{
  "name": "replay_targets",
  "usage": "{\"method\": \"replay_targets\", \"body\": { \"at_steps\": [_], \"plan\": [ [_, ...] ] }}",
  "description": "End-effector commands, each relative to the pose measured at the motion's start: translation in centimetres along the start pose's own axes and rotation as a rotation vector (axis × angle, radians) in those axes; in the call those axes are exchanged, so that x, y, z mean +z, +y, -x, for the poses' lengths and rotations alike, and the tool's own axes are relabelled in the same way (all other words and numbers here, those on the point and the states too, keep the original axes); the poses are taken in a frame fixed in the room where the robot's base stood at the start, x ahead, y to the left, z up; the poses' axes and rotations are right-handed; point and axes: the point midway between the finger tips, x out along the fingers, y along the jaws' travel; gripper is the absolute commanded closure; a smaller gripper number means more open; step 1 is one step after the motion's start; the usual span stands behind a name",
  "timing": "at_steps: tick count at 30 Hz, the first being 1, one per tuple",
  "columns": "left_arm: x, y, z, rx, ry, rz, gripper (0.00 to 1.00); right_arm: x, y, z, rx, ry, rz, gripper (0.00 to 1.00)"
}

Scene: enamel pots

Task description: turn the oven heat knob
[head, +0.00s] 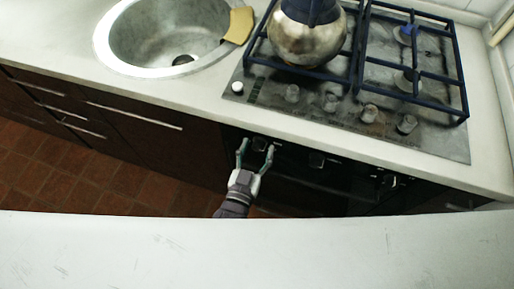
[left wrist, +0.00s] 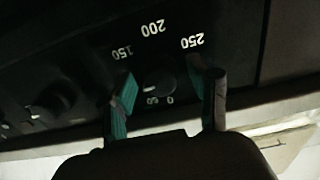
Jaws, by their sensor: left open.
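The oven heat knob (left wrist: 160,86) is a small dark round knob on the black oven panel. In the left wrist view, the numbers 0, 60, 150, 200 and 250 are printed around it. My left gripper (left wrist: 168,90) is open, with one finger on each side of the knob. Contact between the fingers and the knob cannot be told. In the head view, the left gripper (head: 256,148) is at the oven front, with the knob (head: 259,144) between its fingertips. My right gripper is not in view.
More knobs (head: 316,159) sit along the oven panel to the right. Above is the pale counter (head: 190,95) with a gas hob (head: 440,135) and a metal kettle (head: 305,42). A round sink (head: 135,40) with a yellow cloth (head: 239,25) is at the left.

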Motion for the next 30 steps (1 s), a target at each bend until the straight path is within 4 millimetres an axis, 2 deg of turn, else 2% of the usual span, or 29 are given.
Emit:
{"method": "replay_targets", "body": {
  "at_steps": [6,7,17,23,30],
  "plan": [
    [0.00,-0.01,-0.03,0.000,0.000,0.000,0.39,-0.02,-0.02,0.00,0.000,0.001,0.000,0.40],
    [0.00,0.00,-0.02,0.000,0.000,0.000,0.43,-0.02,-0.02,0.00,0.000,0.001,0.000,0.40],
    [-0.01,-0.01,-0.01,0.000,0.000,0.000,0.98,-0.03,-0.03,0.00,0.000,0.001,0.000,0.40],
    [-0.06,-0.01,-0.01,0.000,0.001,0.011,0.98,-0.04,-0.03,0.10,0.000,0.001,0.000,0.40],
    [-0.18,0.03,-0.02,0.001,0.001,0.101,0.98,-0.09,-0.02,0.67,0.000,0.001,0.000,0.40]
  ]
}}
